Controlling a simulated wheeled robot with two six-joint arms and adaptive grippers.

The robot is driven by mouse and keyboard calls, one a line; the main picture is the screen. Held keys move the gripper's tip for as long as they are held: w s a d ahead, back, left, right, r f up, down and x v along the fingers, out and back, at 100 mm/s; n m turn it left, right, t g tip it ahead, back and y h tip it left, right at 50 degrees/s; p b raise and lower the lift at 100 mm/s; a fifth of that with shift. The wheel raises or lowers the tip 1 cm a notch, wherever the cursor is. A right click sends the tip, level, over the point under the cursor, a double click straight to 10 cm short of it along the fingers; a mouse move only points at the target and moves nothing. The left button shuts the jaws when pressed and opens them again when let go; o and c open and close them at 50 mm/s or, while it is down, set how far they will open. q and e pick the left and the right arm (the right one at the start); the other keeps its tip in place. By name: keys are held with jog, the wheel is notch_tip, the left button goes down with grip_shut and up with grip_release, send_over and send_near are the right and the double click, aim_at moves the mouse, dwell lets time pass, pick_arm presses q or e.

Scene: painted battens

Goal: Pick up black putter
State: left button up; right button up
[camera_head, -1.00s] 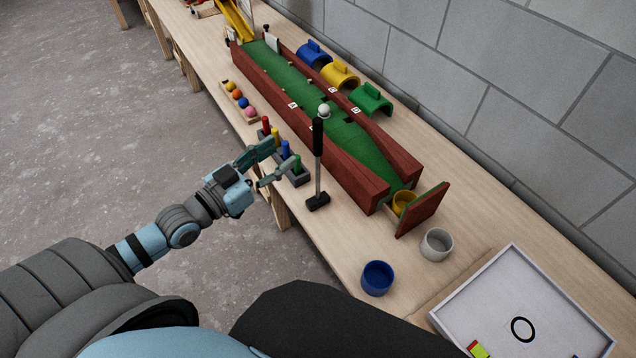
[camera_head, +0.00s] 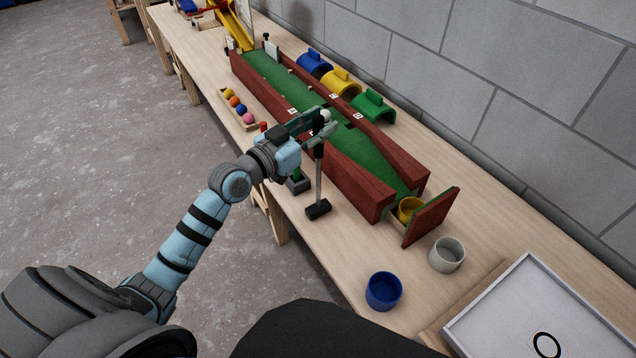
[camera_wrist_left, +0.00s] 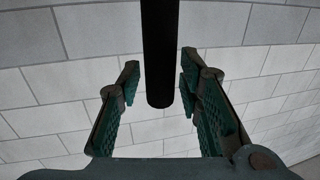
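The black putter (camera_head: 319,182) stands upright on the wooden bench, its black head (camera_head: 318,209) down and its dark handle up, beside the red-walled green lane. My left gripper (camera_head: 317,130) is at the top of the handle. In the left wrist view the dark handle (camera_wrist_left: 160,50) passes between the two green fingers, with a visible gap on each side, so the gripper is open around it. In the head view the gripper partly hides the handle's top. My right gripper is not in view.
The lane's near red wall (camera_head: 355,185) runs close beside the putter. A blue cup (camera_head: 383,291), a grey cup (camera_head: 447,255) and a white tray (camera_head: 510,310) are nearer.

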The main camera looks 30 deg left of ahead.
pick_arm(q)
grip_shut()
